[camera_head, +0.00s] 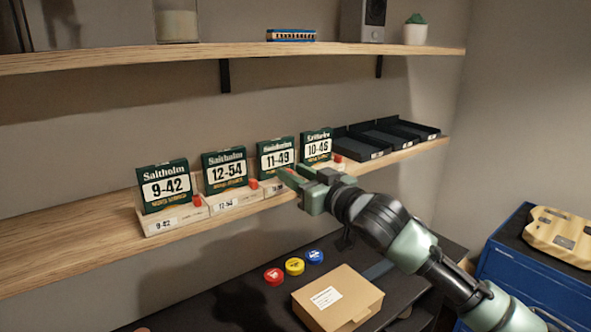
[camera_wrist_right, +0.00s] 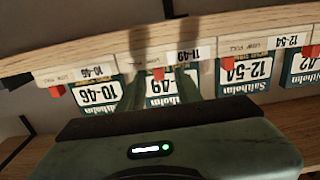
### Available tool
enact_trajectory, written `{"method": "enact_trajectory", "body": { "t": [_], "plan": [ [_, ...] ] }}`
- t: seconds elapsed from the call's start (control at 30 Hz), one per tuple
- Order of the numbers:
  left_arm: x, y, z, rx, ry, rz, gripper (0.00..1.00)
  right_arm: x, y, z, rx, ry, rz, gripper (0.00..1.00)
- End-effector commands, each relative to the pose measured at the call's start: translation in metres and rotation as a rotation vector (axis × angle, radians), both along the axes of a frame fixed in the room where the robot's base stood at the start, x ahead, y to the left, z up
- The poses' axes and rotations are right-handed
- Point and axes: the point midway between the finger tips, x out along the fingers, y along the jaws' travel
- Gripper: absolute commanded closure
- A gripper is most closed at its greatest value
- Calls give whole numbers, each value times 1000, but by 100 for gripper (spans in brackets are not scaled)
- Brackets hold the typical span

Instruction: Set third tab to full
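Four dark green string packs stand in a row of wooden holders on the shelf. The third from the left is the 11-49 pack (camera_head: 276,156), also upside down in the wrist view (camera_wrist_right: 160,90). Its red tab (camera_wrist_right: 158,73) sits on the front strip, nearer its number label than the other tabs are to theirs. My right gripper (camera_head: 297,174) is at this holder's front, hiding part of it in the head view. In the wrist view its fingers (camera_wrist_right: 161,80) are apart, one on each side of the tab; contact cannot be told. My left gripper is out of view.
Neighbouring tabs on the 12-54 holder (camera_head: 253,184) and 10-46 holder (camera_head: 337,158) are close on either side. Empty black trays (camera_head: 400,134) stand at the right. Below are a cardboard box (camera_head: 345,300) and coloured round tins (camera_head: 294,266). An upper shelf (camera_head: 230,55) hangs above.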

Motion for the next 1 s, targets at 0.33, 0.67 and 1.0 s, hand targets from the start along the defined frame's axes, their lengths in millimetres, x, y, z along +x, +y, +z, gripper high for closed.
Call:
{"method": "enact_trajectory", "body": {
  "t": [0.33,0.67,1.0],
  "plan": [
    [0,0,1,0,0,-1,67,3,1,0,-1,-1,-1,74],
    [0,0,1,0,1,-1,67,2,1,0,0,0,-1,100],
    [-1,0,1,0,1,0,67,2,1,-1,-1,1,-1,100]
  ]
}}
